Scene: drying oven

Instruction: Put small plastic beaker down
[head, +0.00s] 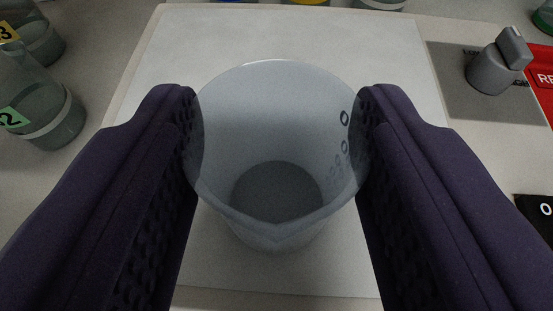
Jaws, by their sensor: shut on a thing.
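The small plastic beaker (278,232) is translucent and pale, with dark markings on its inner right side. It is upright in the middle of the head view, with its spout toward the bottom of the picture. My gripper (278,130) is shut on it, with one dark purple finger pressed to each side of the rim. The beaker is over a pale white board (225,35). I cannot tell whether its base touches the board, as the view looks down into it.
Glass vessels with labels numbered 2 (50,125) and 3 (35,45) stand at the left. A grey knob (495,65) on a grey plate is at the right, beside a red label (543,75). More vessels line the top edge. The board behind the beaker is clear.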

